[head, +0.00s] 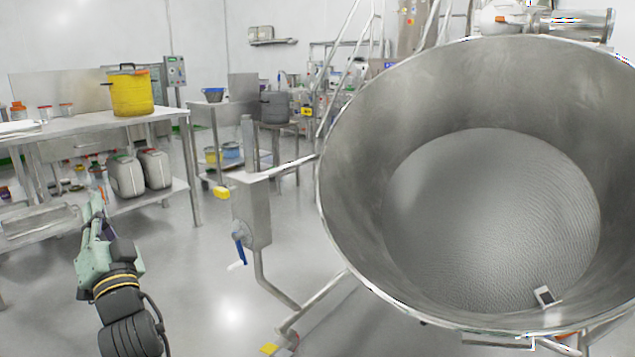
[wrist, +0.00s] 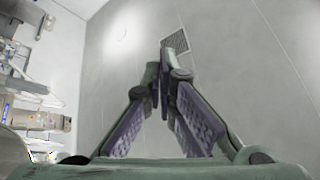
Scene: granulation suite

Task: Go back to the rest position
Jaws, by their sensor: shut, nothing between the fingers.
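My gripper (head: 97,212) shows at the lower left of the head view, raised in front of the steel table and pointing up. In the wrist view its two fingers (wrist: 163,72) lean together and meet at the tips, with nothing between them.
A large steel bowl (head: 345,190) fills the right side, with a small pale object (head: 546,296) inside. A steel table (head: 95,124) at left bears a yellow pot (head: 132,93); white canisters (head: 126,176) stand on its lower shelf.

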